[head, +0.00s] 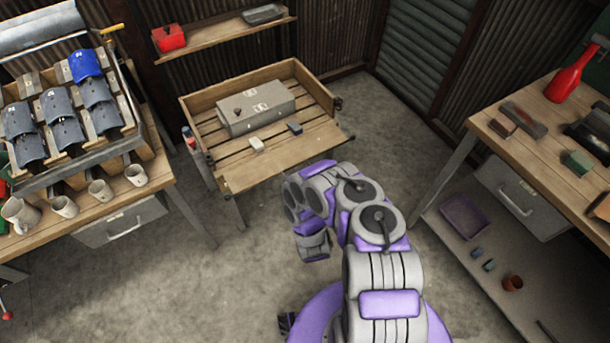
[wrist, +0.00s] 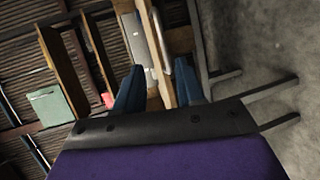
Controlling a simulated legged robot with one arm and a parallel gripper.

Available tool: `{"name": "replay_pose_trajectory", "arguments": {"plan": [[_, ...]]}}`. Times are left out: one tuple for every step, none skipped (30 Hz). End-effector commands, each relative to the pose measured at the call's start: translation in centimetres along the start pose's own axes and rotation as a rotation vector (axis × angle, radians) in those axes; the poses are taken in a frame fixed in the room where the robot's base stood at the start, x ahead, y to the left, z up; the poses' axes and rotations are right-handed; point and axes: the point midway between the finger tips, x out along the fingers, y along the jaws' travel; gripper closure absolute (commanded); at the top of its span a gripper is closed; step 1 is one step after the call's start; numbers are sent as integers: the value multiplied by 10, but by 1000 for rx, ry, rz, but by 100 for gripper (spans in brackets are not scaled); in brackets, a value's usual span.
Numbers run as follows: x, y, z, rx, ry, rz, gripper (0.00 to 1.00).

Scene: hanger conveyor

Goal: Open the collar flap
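I cannot pick out a collar flap for certain in either view. A grey box (head: 262,110) with small white labels and a dark knob-like part on top sits in the slatted wooden tray table (head: 232,182) in the head view. My gripper (wrist: 158,68) shows in the wrist view with two blue fingers spread apart and nothing between them. Beyond the fingers are a wooden edge and a grey surface, apart from the fingers as far as I can tell. In the head view my arm is folded in front of the tray table and the fingers are not clearly seen.
A rack with several grey pieces and one blue piece (head: 85,66) stands at left, with mugs (head: 64,207) before it. A small white block (head: 256,145) and dark block (head: 295,128) lie in the tray. A right workbench (head: 540,150) holds a red bottle (head: 571,78). Floor between is clear.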

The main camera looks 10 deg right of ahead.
Motion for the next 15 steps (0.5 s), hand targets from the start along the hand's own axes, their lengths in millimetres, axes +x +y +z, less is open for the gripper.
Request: {"name": "replay_pose_trajectory", "arguments": {"plan": [[-9,-8,-5,-12,5,20,62],[-13,-11,-8,-20,8,31,62],[-18,-15,-11,-29,10,45,62],[-21,-16,-13,-36,12,56,62],[-24,-18,-14,-41,13,65,62],[-26,-19,-16,-47,14,74,62],[-28,-20,-17,-51,14,80,62],[-29,-20,-18,-54,14,84,62],[-30,-20,-18,-57,15,89,62],[-30,-20,-19,-58,15,92,62],[-28,-20,-19,-58,15,94,62],[-26,-20,-19,-58,15,95,62],[-23,-20,-19,-58,14,95,62],[-19,-20,-19,-59,14,95,62],[-14,-20,-19,-59,14,95,62]]}}
